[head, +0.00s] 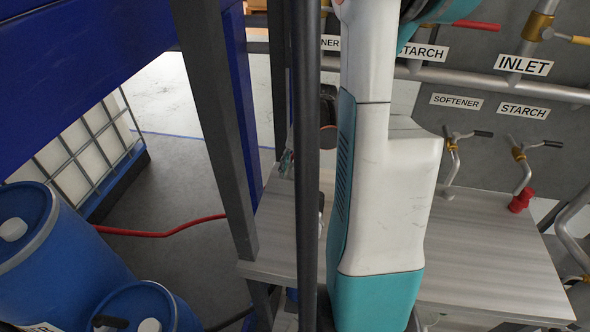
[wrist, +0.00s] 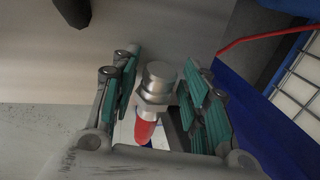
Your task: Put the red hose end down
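In the wrist view, the red hose end is a silver hexagonal fitting (wrist: 155,88) on a short red piece (wrist: 145,130). It sits between the green-padded fingers of my gripper (wrist: 160,88), which look closed on its sides. The fitting points away from the palm. In the head view my white and teal arm hides most of the gripper and the hose end. A small teal and grey part (head: 286,163) shows beside the dark post, too small to name surely.
A grey wood-look tabletop (head: 485,255) lies right of my arm, with labelled valves and a red fitting (head: 520,201) behind it. A dark upright frame (head: 215,110) stands left. Blue drums (head: 60,260), a caged white tank (head: 85,150) and a red hose (head: 165,233) are farther left.

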